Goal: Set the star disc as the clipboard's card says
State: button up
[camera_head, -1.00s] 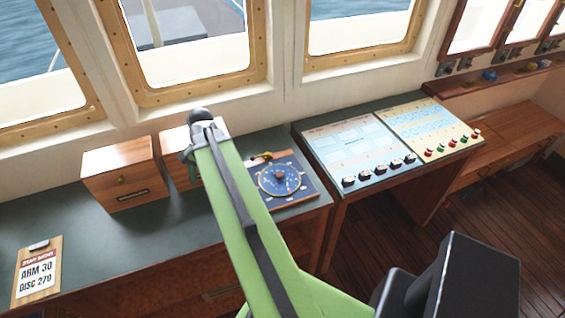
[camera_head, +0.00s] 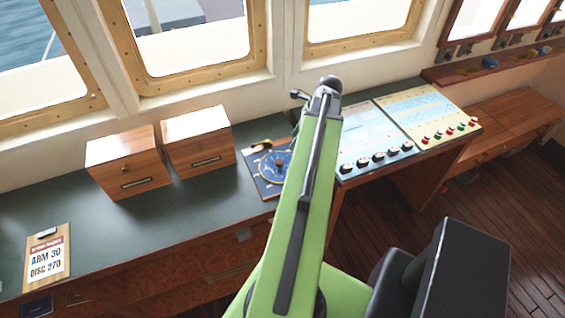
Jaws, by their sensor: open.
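The clipboard (camera_head: 47,258) lies flat on the dark green counter at far left. Its card reads "ARM 30" and "DISC 270" under a red header too small to read surely. The star disc (camera_head: 271,172) is a round blue dial with a pale scale and a dark central knob (camera_head: 280,162), on a dark blue board (camera_head: 253,161).
Two wooden boxes (camera_head: 125,163) (camera_head: 198,139) stand on the counter (camera_head: 80,210) left of the disc. A console (camera_head: 374,142) with black knobs and coloured buttons stands to the right. Windows rise behind. The counter between clipboard and boxes is clear.

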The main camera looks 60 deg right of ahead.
aim_at(280, 161)
jog(key=b+x, duration=1)
jog(key=x, duration=0.3)
jog(key=shift+w+f+b, duration=0.1)
jog(key=shift+f+b, duration=0.15)
jog(key=shift+b, duration=0.15)
jog(key=shift+r, duration=0.1)
grip_shut()
dwell(0.4)
jog(key=shift+d, duration=0.35)
jog(key=shift+a, duration=0.3)
